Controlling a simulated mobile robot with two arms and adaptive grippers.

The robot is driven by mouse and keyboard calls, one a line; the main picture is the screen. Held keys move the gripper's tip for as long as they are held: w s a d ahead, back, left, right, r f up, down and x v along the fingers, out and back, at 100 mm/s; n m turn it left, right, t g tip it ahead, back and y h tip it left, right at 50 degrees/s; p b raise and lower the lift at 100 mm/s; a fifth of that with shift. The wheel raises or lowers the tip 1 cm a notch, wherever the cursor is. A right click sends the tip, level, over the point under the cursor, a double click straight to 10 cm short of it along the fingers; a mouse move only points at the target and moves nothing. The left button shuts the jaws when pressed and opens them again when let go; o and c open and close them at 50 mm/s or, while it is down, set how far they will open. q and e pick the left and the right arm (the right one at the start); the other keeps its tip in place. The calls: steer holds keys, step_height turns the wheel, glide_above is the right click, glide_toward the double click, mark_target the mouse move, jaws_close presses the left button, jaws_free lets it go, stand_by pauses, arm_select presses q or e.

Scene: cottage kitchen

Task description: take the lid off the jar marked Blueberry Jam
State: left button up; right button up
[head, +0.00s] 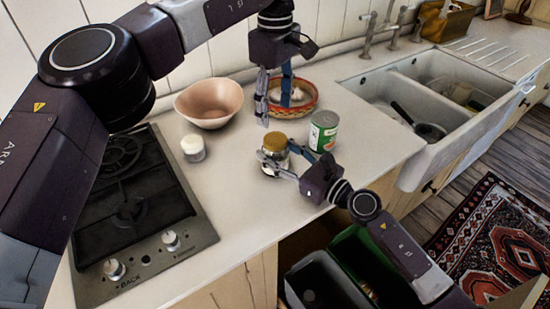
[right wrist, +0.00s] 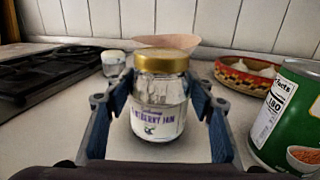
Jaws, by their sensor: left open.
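The jar (right wrist: 158,112) is clear glass with a gold lid (right wrist: 161,61) and a label whose readable part ends in "JAM". It stands upright on the counter, and its lid (head: 275,141) is on. My right gripper (head: 284,161) is low at the jar, with one finger on each side of it. In the right wrist view the fingers (right wrist: 160,108) flank the glass below the lid; whether both pads touch it I cannot tell. My left gripper (head: 275,108) is open and empty, pointing down above and slightly behind the jar.
A green-labelled can (head: 323,131) stands close right of the jar. A patterned red bowl (head: 307,106) with pale contents and a pinkish bowl (head: 209,103) are behind. A small white-topped jar (head: 193,148) stands left, near the hob (head: 150,235). The sink (head: 440,90) is right.

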mark_target(275, 139)
jaws_close()
arm_select(q)
steer(key=m, duration=0.6)
arm_select(e)
steer(key=shift+r, duration=0.1)
arm_select(q)
steer(key=m, duration=0.7)
steer(key=shift+f, duration=3.95)
